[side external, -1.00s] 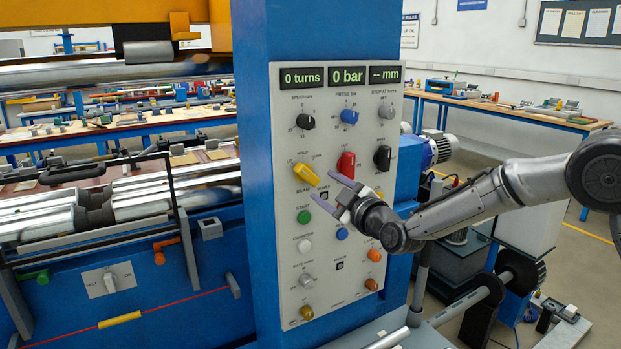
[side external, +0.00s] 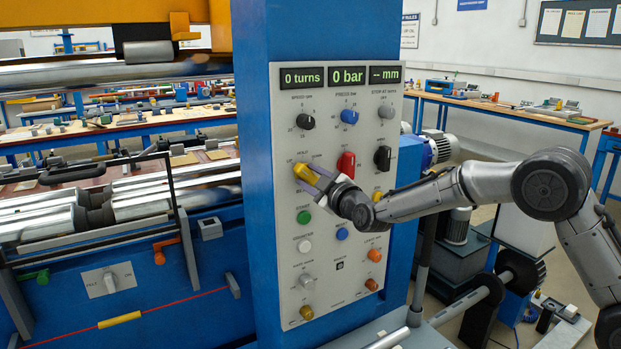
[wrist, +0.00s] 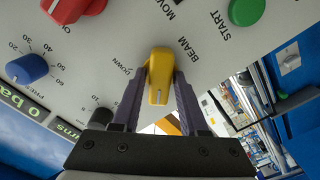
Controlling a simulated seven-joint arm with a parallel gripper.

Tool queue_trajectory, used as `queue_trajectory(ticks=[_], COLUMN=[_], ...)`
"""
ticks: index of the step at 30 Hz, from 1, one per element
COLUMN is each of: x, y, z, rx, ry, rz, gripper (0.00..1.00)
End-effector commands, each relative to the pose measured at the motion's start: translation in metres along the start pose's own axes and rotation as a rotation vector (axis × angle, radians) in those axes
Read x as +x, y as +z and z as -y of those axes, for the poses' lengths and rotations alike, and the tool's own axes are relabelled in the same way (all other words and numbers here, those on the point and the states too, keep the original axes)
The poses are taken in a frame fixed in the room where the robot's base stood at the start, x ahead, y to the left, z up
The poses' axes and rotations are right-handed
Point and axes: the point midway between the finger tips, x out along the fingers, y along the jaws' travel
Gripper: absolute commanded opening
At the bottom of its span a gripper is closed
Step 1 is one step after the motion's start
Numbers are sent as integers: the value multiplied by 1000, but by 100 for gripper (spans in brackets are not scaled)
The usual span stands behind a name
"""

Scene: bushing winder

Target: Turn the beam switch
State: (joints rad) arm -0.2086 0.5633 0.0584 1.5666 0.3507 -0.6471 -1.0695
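The beam switch is a yellow knob (side external: 306,173) on the left of the grey control panel (side external: 290,245), by the lettering BEAM. In the wrist view the yellow knob (wrist: 158,78) sits between the two purple fingers of my gripper (wrist: 163,85), its white mark toward my palm. In the side view my gripper (side external: 307,177) reaches in from the right, fingers around the knob. The fingers are apart, with narrow gaps beside the knob's near end. Contact at the tips cannot be made out.
A red knob (side external: 346,165) and a black knob (side external: 382,157) are to the right at about the same height. A green start button (side external: 304,217) is just below the gripper. Displays (side external: 347,77) read 0 turns, 0 bar and -- mm.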

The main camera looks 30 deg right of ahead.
Motion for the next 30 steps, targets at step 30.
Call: queue_trajectory(ticks=[30], x=[0], y=[-1], z=[-1], rx=[285], ry=[1], rz=[-2], gripper=[0])
